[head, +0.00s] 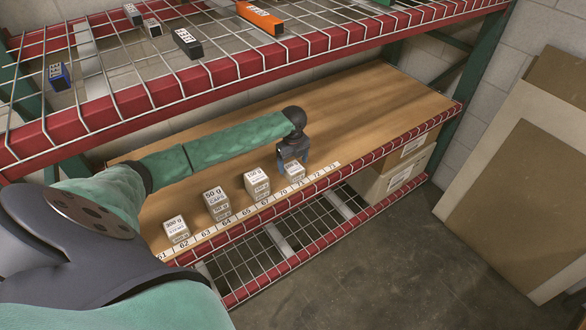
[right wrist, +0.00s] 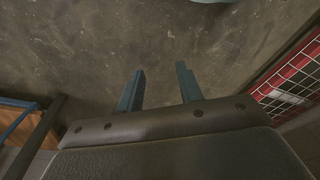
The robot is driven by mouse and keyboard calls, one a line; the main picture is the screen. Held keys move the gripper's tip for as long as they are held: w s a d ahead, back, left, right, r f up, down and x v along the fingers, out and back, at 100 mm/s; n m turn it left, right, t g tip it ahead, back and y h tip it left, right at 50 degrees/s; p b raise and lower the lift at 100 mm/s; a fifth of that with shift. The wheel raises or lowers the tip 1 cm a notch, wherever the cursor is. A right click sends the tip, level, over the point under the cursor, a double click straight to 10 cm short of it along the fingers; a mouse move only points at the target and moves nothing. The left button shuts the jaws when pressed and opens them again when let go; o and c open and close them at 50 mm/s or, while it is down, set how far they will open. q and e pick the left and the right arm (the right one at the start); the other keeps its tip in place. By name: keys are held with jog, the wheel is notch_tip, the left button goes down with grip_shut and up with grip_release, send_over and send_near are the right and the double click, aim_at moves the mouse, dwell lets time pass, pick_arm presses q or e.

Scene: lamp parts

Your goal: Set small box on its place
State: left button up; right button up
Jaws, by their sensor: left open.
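A small white-and-tan box (head: 294,171) stands on the wooden shelf (head: 370,110) near its front edge, behind labels 70 and 71. My left gripper (head: 293,160) is open just above and behind this box, its fingers close to the box's sides. I cannot tell whether they touch it. Other small boxes stand to the left along the edge: one marked 150 g (head: 257,184), a stack marked 50 g CAPS (head: 216,204) and one marked 300 g (head: 176,230). My right gripper (right wrist: 158,86) is open and empty over the floor in the right wrist view.
A numbered label strip (head: 240,219) runs along the shelf's front edge. The red-edged wire rack above (head: 240,65) holds several dark, blue and orange items. Cardboard boxes (head: 395,180) sit below at right. The shelf's right part is clear. Boards (head: 525,200) lean on the wall.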

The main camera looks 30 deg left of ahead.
aim_at(293, 167)
pick_arm(q)
notch_tip(293, 167, up, 8)
jog(key=r+b, duration=0.1)
jog(key=b, duration=0.1)
jog(key=s+d+f+n+t+h, duration=0.1)
jog(key=s+d+f+n, duration=0.3)
jog(key=s+d+f, duration=0.5)
jog(key=s+d+f+n+t+h, duration=0.1)
jog(key=s+d+f+n, duration=0.45)
jog(key=d+f, duration=0.75)
jog(key=s+d+f+n, duration=0.2)
jog(key=s+f, duration=0.3)
jog(key=s, duration=0.3)
jog(key=s+d+f+n, duration=0.1)
jog(key=s+f+n, duration=0.4)
jog(key=s, duration=0.4)
jog(key=s+d+f+n+y, duration=0.1)
jog(key=s+f+n, duration=0.3)
jog(key=s, duration=0.5)
notch_tip(293, 167, down, 3)
jog(key=shift+d+r+g, duration=0.2)
jog(key=shift+d+g, duration=0.1)
jog(key=shift+d, duration=0.5)
pick_arm(e)
notch_tip(293, 167, up, 7)
jog(key=w+a, duration=0.1)
jog(key=w, duration=0.1)
jog(key=shift+r, duration=0.15)
jog(key=shift+a, duration=0.1)
